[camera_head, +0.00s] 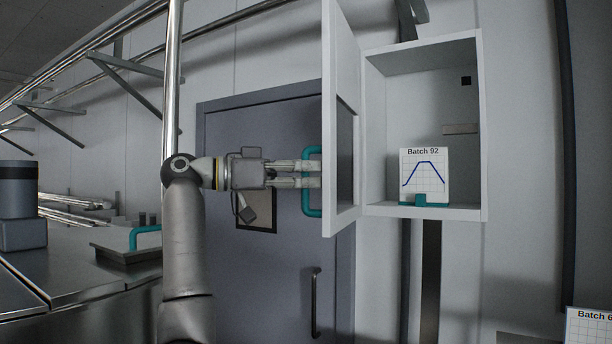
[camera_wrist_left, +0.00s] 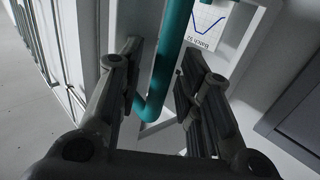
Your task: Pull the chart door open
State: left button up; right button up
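The white chart cabinet (camera_head: 473,130) hangs on the wall. Its chart door (camera_head: 341,60) is hinged at the left and stands wide open, swung out toward me. A teal handle (camera_head: 306,196) is on the door's outer face. My left gripper (camera_head: 318,175) comes in from the left at the handle. In the left wrist view, its two fingers (camera_wrist_left: 160,60) are spread, with the teal handle (camera_wrist_left: 173,50) running between them and visible gaps beside it. A Batch 92 chart card (camera_head: 425,172) stands in a teal holder inside the cabinet. My right gripper is not in view.
A grey room door (camera_head: 270,270) with a bar handle (camera_head: 316,302) is behind the arm. A steel counter (camera_head: 90,275) with a teal-handled lid (camera_head: 128,252) is at the left. Another batch card (camera_head: 588,326) shows at the lower right. Pipes run along the upper left.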

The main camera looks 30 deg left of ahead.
pick_arm(q)
jog(key=shift+a, duration=0.1)
jog(key=v, duration=1.2)
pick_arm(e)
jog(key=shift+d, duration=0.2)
